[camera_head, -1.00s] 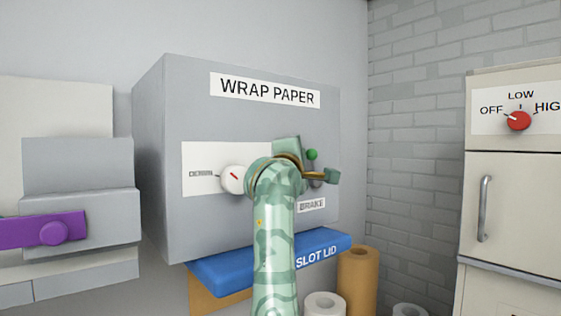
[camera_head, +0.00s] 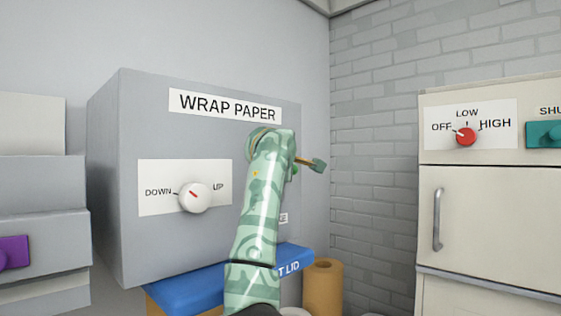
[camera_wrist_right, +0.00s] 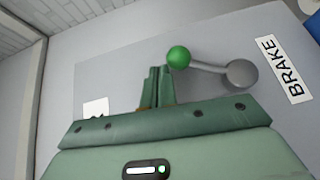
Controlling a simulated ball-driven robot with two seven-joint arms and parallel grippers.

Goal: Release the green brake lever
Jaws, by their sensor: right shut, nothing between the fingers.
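The brake lever has a green ball on a grey arm and a round grey pivot. In the right wrist view the green ball (camera_wrist_right: 179,57) is left of the pivot (camera_wrist_right: 241,73). The BRAKE label (camera_wrist_right: 281,70) is further right. My right gripper (camera_wrist_right: 158,84) is shut and empty, its fingertips close beside the ball; I cannot tell if they touch. My left gripper is out of view.
The grey wrap paper box (camera_head: 125,180) has a white DOWN/UP knob (camera_head: 195,197). A blue slot lid (camera_head: 200,292) and a brown roll (camera_head: 323,286) are below. A brick wall (camera_head: 375,200) and a cabinet with a red knob (camera_head: 466,137) stand right; a purple handle (camera_head: 14,252) is left.

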